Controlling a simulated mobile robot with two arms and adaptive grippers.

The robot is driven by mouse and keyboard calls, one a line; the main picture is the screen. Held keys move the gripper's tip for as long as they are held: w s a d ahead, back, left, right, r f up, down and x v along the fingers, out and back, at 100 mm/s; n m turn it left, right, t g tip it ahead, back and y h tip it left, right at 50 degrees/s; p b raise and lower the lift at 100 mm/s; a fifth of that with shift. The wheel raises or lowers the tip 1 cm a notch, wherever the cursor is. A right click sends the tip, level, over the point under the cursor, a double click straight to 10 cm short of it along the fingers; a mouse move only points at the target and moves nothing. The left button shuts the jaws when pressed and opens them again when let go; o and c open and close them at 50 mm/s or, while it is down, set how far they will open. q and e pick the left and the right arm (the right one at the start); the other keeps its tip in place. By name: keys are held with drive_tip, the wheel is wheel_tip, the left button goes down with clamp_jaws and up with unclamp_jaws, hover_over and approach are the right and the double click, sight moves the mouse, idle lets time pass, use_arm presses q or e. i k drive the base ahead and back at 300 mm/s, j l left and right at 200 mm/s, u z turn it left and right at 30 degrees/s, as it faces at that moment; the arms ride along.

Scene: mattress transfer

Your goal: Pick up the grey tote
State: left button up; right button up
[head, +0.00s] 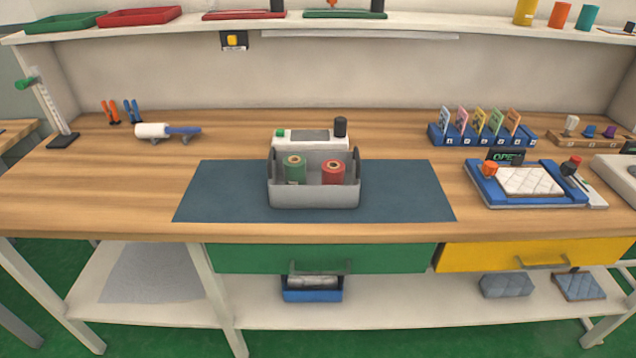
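The grey tote (314,197) stands upright on the dark blue mat (222,192) at the middle of the workbench. It has raised dark grey ends at left and right. Inside it are a green spool (294,168) on the left and a red spool (332,173) on the right. Neither of my grippers is in the head view, and nothing is touching the tote from my side.
A white device (309,135) with a black knob stands close behind the tote. A blue tray (500,196) with a quilted white pad lies to the right. A white roller (153,130) is at the back left. The mat is clear on both sides of the tote.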

sight(313, 193)
drive_tip(key=i+l, duration=0.2)
drive_tip(key=i, duration=0.2)
drive_tip(key=i+l, duration=0.15)
drive_tip(key=i, duration=0.3)
drive_tip(key=k, duration=0.5)
